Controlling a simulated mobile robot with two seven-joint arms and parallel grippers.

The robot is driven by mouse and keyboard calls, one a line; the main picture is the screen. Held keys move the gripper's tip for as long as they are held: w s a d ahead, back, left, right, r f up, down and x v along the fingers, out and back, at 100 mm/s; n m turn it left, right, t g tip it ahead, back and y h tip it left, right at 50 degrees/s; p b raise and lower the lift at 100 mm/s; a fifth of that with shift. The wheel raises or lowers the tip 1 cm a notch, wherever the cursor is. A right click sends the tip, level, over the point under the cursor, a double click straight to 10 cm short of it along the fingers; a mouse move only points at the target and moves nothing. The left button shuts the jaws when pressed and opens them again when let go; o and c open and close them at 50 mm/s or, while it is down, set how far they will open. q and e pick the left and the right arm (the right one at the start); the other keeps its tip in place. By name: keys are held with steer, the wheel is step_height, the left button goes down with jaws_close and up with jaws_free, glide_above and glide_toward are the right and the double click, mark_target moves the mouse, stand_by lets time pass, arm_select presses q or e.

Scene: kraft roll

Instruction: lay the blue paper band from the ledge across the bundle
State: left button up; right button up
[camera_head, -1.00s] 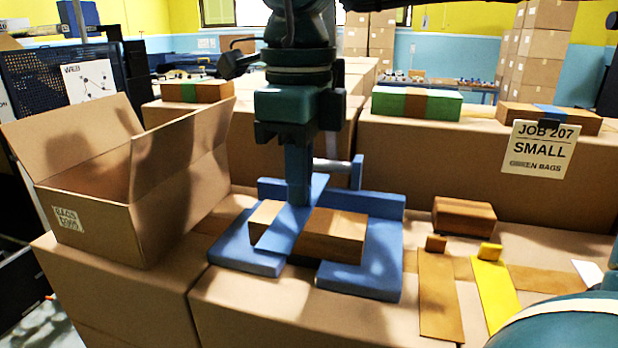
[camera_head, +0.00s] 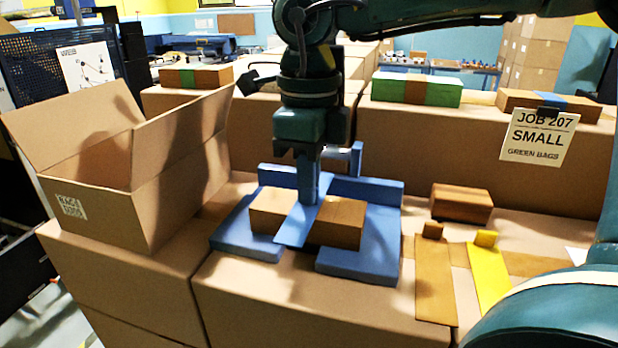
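The blue paper band (camera_head: 297,229) crosses the middle of a brown bundle (camera_head: 338,223), its front end reaching past the bundle's front edge. I cannot tell whether the band rests fully on the bundle top. The bundle sits in a blue jig (camera_head: 368,262) with low walls. My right gripper (camera_head: 307,160) points straight down above the bundle, shut on the upright blue part of the band. The fingertips are partly hidden. My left gripper is not in view.
A brown band (camera_head: 435,280) and a yellow band (camera_head: 489,278) lie on the ledge at right, near a brown block (camera_head: 462,203). An open carton (camera_head: 130,190) stands at left. Wrapped bundles, such as a green one (camera_head: 417,90), and a job sign (camera_head: 538,137) are behind.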

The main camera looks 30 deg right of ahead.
steer(key=o, duration=0.4)
steer(key=shift+o, duration=0.2)
steer(key=shift+r, duration=0.15)
step_height(320, 180, up, 12)
stand_by(0.6)
